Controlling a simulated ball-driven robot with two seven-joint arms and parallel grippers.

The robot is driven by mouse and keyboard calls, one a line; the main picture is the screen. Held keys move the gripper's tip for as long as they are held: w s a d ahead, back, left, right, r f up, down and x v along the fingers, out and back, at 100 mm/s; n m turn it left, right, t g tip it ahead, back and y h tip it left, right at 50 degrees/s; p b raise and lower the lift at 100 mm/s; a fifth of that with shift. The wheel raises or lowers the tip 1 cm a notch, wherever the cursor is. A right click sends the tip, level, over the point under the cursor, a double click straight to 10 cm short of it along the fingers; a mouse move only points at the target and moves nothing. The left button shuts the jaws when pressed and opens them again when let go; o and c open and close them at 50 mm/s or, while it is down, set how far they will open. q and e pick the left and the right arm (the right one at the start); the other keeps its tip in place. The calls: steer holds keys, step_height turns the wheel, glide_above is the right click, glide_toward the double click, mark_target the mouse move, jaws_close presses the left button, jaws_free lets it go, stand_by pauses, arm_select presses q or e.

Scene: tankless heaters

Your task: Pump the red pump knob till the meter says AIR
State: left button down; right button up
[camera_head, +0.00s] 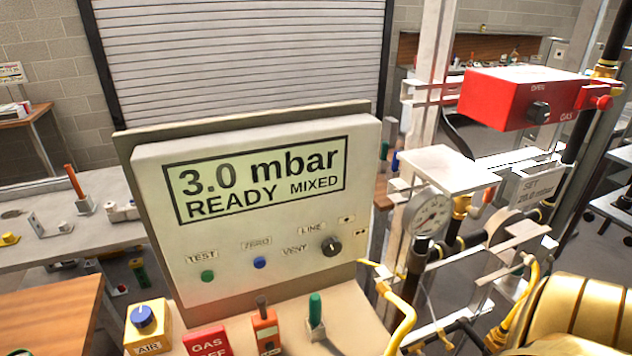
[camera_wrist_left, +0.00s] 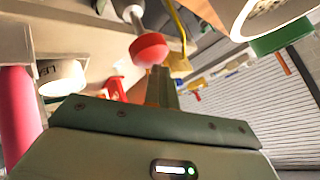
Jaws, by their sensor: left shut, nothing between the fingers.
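The meter (camera_head: 258,200) is a pale panel in the middle of the head view. Its display (camera_head: 258,181) reads "3.0 mbar READY MIXED". The red pump knob (camera_wrist_left: 149,48) shows in the left wrist view as a round red ball on a pale stem. I cannot pick it out in the head view. My left gripper (camera_wrist_left: 162,82) is shut and empty, with its fingers close to the red knob. I cannot tell whether they touch it. My right gripper is not in view.
Below the meter stand a yellow AIR box (camera_head: 147,325) with a blue knob, a red GAS box (camera_head: 205,341) and a green lever (camera_head: 315,312). A red GAS box (camera_head: 522,97), a round gauge (camera_head: 428,212) and pipes crowd the right side.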

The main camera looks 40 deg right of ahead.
arm_select(q)
steer(key=shift+f, duration=0.1)
step_height(320, 180, up, 6)
steer(key=p, duration=0.5)
steer(key=shift+p, duration=0.3)
stand_by(0.5)
